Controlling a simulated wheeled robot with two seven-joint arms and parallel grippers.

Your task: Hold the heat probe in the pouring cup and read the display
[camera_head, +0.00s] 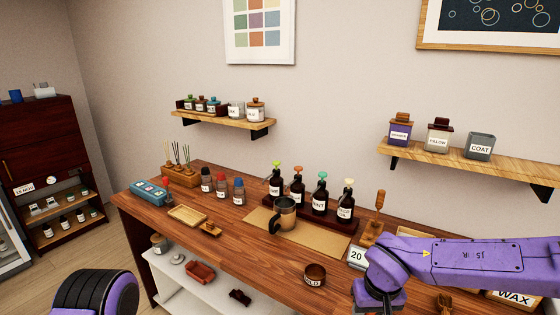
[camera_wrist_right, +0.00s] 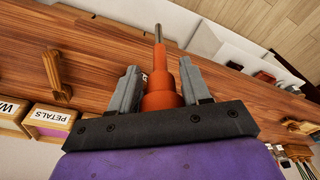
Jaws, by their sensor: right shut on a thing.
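The heat probe (camera_wrist_right: 162,85), with an orange-red handle and a thin metal rod, is between the fingers of my right gripper (camera_wrist_right: 160,92) in the right wrist view. The gripper is shut on its handle, and the rod points away from the gripper. The pouring cup (camera_head: 284,214), metallic with a dark handle, stands on a tan mat at the middle of the table in the head view, apart from my right arm. A small pale display (camera_head: 356,257) shows "20" beside my right arm. My right gripper's fingers and the probe cannot be made out in the head view. My left gripper is out of view.
Several pump bottles (camera_head: 297,192) stand on a dark rack behind the cup. A wooden-handled tool (camera_head: 378,208) stands upright near the display. A round dark tin (camera_head: 315,275) sits at the front edge.

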